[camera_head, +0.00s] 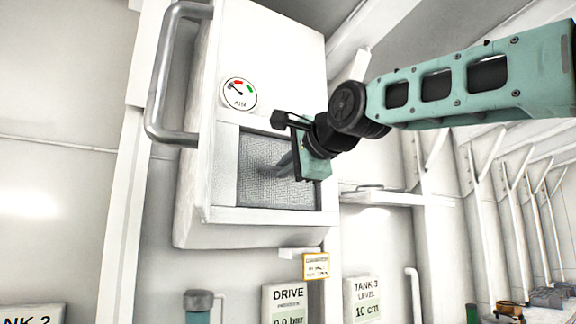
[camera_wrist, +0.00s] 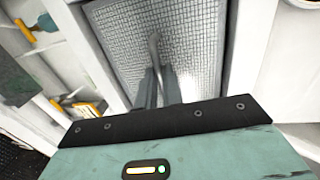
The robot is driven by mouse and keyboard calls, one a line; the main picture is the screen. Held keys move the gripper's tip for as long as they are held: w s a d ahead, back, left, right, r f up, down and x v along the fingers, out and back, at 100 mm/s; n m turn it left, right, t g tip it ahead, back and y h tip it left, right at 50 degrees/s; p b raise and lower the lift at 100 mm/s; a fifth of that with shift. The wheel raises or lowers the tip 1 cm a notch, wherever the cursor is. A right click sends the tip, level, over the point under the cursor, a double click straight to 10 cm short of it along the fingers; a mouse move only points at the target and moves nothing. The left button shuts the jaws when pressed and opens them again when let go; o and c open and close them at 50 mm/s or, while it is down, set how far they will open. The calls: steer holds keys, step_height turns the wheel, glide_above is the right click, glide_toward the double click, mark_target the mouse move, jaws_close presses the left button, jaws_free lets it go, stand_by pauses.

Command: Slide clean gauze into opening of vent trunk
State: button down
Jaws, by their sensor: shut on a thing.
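The gauze (camera_head: 262,193) is a grey wire-mesh panel at the opening in the front of the white vent trunk (camera_head: 265,50). The mesh lies within the white frame around the opening; whether it is fully seated or just in front cannot be told. My gripper (camera_head: 284,166) is in front of the mesh, its fingers shut on the gauze's grey handle. In the wrist view, the gauze (camera_wrist: 188,35) fills the upper middle, and my gripper (camera_wrist: 157,72) closes on the handle's lower end. My gripper hides part of the mesh's right side.
A bent grey rail (camera_head: 160,75) runs down the trunk's left side. A round gauge (camera_head: 239,94) sits above the opening. A small yellow-edged tag (camera_head: 316,266) and a DRIVE sign (camera_head: 288,303) are below. A shelf (camera_head: 390,197) stands to the right.

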steer(key=shift+w+a+p, duration=0.4)
steer(key=shift+w+p, duration=0.05)
steer(key=shift+w, duration=0.15)
stand_by(0.5)
steer(key=c, duration=1.5)
jaws_free()
steer(key=shift+o, duration=0.2)
steer(key=f+b+v, duration=0.1)
steer(key=b+v, duration=0.4)
steer(key=v, duration=0.4)
steer(key=shift+f, duration=0.3)
